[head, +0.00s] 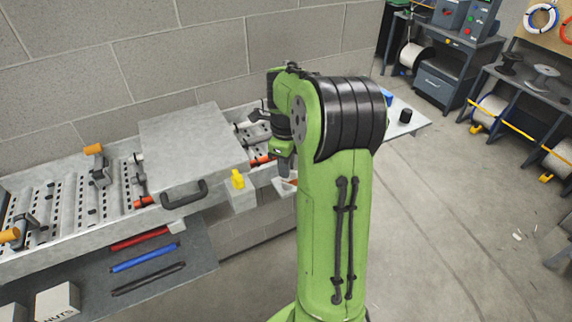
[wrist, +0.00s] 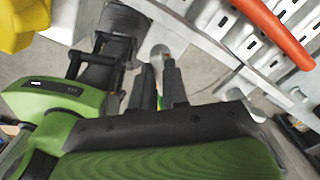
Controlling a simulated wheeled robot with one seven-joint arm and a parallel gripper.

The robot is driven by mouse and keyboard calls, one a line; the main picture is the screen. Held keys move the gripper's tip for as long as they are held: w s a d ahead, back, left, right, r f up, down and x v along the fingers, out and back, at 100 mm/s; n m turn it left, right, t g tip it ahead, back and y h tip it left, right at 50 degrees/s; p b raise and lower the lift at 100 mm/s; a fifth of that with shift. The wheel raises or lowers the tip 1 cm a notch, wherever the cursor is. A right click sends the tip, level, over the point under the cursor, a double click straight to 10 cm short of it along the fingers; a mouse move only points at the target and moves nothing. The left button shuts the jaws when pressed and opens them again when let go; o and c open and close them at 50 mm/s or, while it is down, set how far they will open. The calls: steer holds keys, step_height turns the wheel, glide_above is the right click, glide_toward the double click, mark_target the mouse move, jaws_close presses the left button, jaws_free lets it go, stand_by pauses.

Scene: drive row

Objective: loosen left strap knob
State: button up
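Two orange-ended clamps, an upper one (head: 93,149) and a lower left one (head: 10,235), stand on the perforated rail at the left in the head view. I cannot tell whether either is the left strap knob. In the head view my arm hides most of the gripper, which is right of the grey box (head: 190,145) with a black handle.
An orange-red bar (wrist: 275,32) lies close by in the wrist view. Red, blue and black bars lie on the lower shelf (head: 195,265). The floor at right is mostly clear before the workbenches (head: 447,75).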

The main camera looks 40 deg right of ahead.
jaws_close()
steer(key=n, duration=0.4)
steer(key=shift+a, duration=0.1)
steer(key=n, duration=0.6)
steer(key=shift+s, duration=0.15)
steer(key=n, duration=0.5)
steer(key=shift+s+p, duration=0.1)
steer(key=shift+p, duration=0.25)
steer(key=shift+n, duration=2.4)
steer(key=o, duration=0.7)
jaws_free()
